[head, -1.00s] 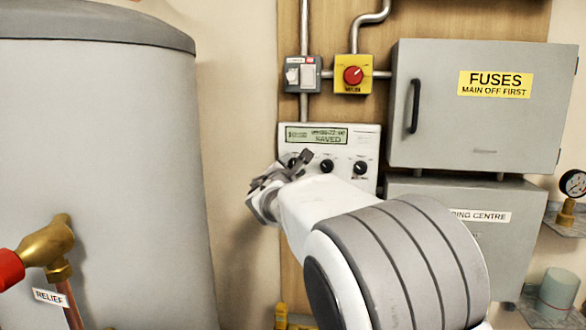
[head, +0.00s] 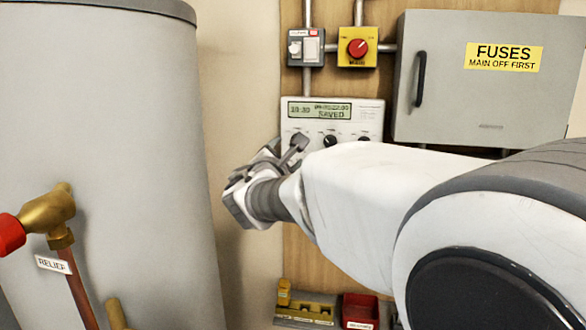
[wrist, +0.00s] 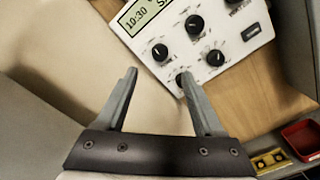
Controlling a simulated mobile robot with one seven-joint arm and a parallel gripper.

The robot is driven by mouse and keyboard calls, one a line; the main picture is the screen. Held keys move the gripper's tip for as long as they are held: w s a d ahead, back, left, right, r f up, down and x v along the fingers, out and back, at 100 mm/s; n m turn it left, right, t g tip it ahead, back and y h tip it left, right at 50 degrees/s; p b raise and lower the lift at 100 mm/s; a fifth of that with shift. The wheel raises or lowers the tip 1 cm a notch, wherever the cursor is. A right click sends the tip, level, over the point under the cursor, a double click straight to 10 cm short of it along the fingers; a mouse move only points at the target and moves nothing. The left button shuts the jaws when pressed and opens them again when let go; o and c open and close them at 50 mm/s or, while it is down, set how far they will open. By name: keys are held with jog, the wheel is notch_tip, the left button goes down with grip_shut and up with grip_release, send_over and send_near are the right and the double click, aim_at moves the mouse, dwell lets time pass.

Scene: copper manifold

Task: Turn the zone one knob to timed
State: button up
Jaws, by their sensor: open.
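The white controller (head: 366,108) on the wooden board has a green display reading 10:30 and "SAVED". It also shows tilted in the wrist view (wrist: 137,33). A black round knob (wrist: 160,52) below the display has a label that seems to read zone 1; its pointer setting is too small to tell. My gripper (wrist: 160,72) is open and empty, apart from this knob, which appears between and beyond the fingertips. The right fingertip overlaps a lower knob (wrist: 182,78) in the picture; contact cannot be told. In the head view my gripper (head: 286,145) hides the controller's lower left.
Other knobs (wrist: 194,24) (wrist: 215,58) sit close beside. A grey fuse box (head: 440,110) is at the right, a red rotary switch (head: 357,47) above. A grey tank (head: 110,150) with a brass relief valve (head: 48,215) stands left. A red bin (head: 360,310) is below.

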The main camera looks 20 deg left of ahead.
jog(key=s, duration=0.7)
jog(key=shift+d, duration=0.2)
jog(key=s+d+f+m+g+h+p, duration=0.15)
jog(key=s+d+m+g+h, duration=0.35)
jog(key=d, duration=0.8)
jog(key=d+f+m+g+h+p, duration=0.1)
jog(key=d+f+m+g, duration=0.1)
jog(key=d+m, duration=0.9)
jog(key=s+d+f+m+g+y+p, duration=0.1)
jog(key=s+d+f+m, duration=0.1)
jog(key=s+m, duration=0.2)
jog(key=s+d+f+m+g+y+p, duration=0.2)
jog(key=s+d+m, duration=0.1)
jog(key=s, duration=0.6)
jog(key=s+d+f+m+g+y+p, duration=0.1)
jog(key=s+d+f+m+g+y, duration=0.1)
jog(key=s, duration=0.5)
jog(key=shift+d+f+m, duration=0.35)
jog(key=shift+d+m, duration=0.1)
jog(key=shift+m, duration=0.85)
